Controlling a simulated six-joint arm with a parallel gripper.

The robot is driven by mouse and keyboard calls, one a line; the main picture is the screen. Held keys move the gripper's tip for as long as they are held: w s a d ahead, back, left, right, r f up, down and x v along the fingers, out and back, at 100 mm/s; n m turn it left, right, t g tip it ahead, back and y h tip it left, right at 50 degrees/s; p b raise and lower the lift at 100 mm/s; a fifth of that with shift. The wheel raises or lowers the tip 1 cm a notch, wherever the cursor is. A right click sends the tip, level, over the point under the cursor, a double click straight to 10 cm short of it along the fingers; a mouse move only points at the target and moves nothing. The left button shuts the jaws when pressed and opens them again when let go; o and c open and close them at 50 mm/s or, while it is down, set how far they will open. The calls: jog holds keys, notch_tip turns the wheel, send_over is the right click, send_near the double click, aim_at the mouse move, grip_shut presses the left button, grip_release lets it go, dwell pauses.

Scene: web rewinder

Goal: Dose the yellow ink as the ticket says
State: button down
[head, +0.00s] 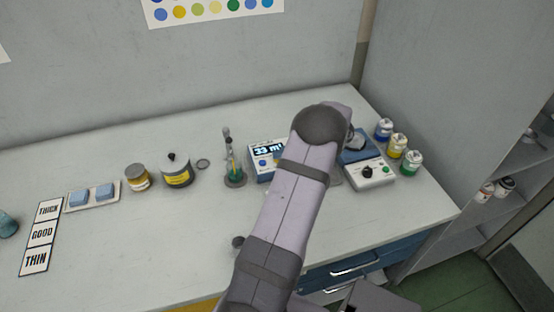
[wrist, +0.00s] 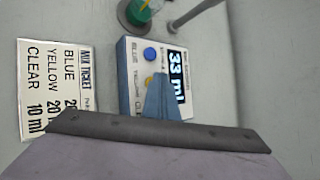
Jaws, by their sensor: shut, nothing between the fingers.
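The ink doser (head: 262,162) is a blue and white box whose display reads 33 ml. In the wrist view the doser (wrist: 128,75) shows a blue button (wrist: 150,54) and a yellow button (wrist: 148,81), labelled BLUE and YELLOW; a further label is partly covered. My gripper (wrist: 162,80) is shut and empty, its tips over the doser beside the yellow button and display. I cannot tell whether they touch. The mix ticket (wrist: 62,90) lists BLUE, its amount partly hidden, YELLOW 20 and CLEAR 10 ml. A vessel of greenish liquid (wrist: 138,12) stands beside the doser.
My arm hides part of the bench right of the doser. A yellow-labelled pot (head: 176,172) and a jar (head: 137,178) stand left. A blue and white device (head: 372,178) and several ink jars (head: 398,145) stand right.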

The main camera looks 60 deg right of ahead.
jog(key=shift+r, duration=0.1)
jog(key=shift+r+p, duration=0.5)
jog(key=shift+r, duration=0.2)
notch_tip(320, 180, up, 5)
jog(key=p, duration=0.3)
dwell(0.6)
dwell(0.6)
